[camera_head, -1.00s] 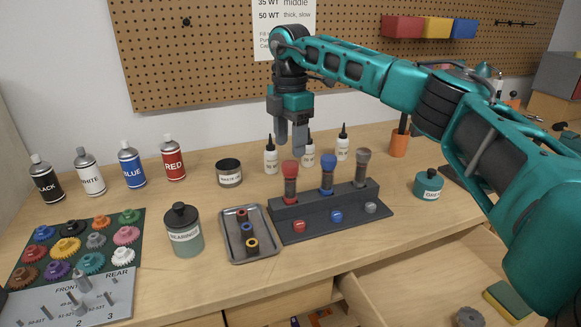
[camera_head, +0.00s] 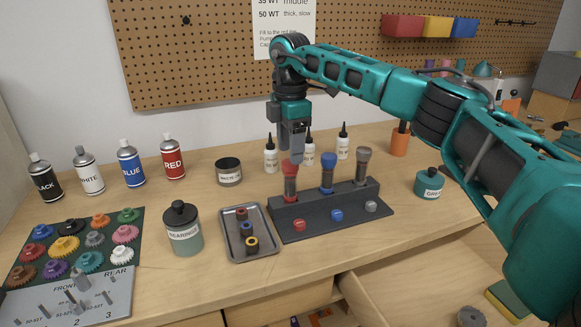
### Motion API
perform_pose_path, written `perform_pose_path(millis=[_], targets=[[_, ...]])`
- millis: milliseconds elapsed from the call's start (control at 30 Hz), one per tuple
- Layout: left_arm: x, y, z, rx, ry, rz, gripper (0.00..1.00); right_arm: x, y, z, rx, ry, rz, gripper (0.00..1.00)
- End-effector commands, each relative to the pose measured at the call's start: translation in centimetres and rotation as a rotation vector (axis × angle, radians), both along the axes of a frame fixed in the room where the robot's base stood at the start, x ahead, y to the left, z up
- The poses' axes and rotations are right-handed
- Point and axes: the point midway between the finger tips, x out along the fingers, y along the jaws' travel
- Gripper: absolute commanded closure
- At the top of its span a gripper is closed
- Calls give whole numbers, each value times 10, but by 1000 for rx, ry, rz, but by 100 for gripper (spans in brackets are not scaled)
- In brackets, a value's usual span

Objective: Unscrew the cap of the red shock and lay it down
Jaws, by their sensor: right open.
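The red shock (camera_head: 290,185) stands upright at the left end of a dark grey stand (camera_head: 330,211), with its red cap (camera_head: 289,167) on top. A blue shock (camera_head: 327,174) and a grey shock (camera_head: 362,166) stand to its right. My right gripper (camera_head: 292,156) points down directly above the red shock, its fingertips at about the height of the red cap. It is open; whether the fingers touch the cap cannot be told. My left gripper is not in view.
A metal tray (camera_head: 265,250) with small rings lies left of the stand. A bearings jar (camera_head: 183,229) stands farther left. Dropper bottles (camera_head: 270,156) stand close behind the stand. Bare wood lies in front of the stand, above an open drawer.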

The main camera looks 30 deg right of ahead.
Motion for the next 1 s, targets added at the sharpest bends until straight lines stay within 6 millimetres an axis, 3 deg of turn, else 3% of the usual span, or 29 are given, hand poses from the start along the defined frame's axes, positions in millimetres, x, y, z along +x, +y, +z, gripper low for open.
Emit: perform_pose_path(millis=[367, 1000], targets=[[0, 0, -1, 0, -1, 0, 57, 0, 0, -2, 0, 0, 0, 42], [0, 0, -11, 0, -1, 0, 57, 0, 0, -27, 0, 0, 0, 42]])
